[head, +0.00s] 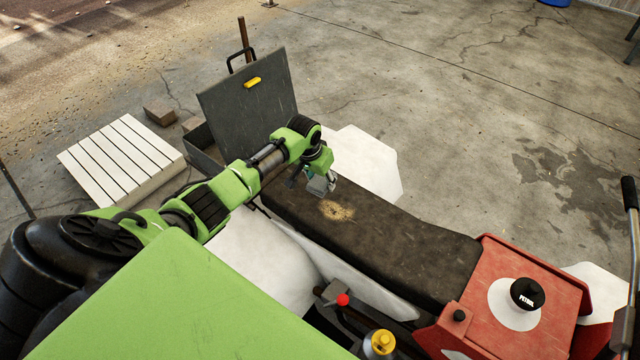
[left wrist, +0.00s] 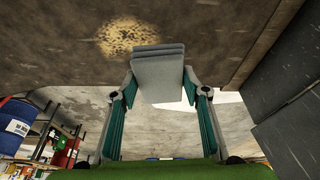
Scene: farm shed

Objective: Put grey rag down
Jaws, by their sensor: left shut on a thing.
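The grey rag (head: 321,187) is a small folded pad held between the fingertips of my left gripper (head: 318,178). In the left wrist view, the rag (left wrist: 159,72) shows its folded layers, with one finger on each side of it. My left gripper is shut on it, close to the long dark brown seat (head: 410,245), beside a pale worn patch (head: 336,210). The seat also fills the top of the left wrist view (left wrist: 60,55). Whether the rag touches the seat I cannot tell. My right gripper is not in view.
A grey metal box with its lid (head: 248,100) raised stands at the seat's far end. A red tank (head: 505,290) with a black petrol cap (head: 527,293) is at the near end. A white slatted pallet (head: 122,160) lies at left. The seat between patch and tank is clear.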

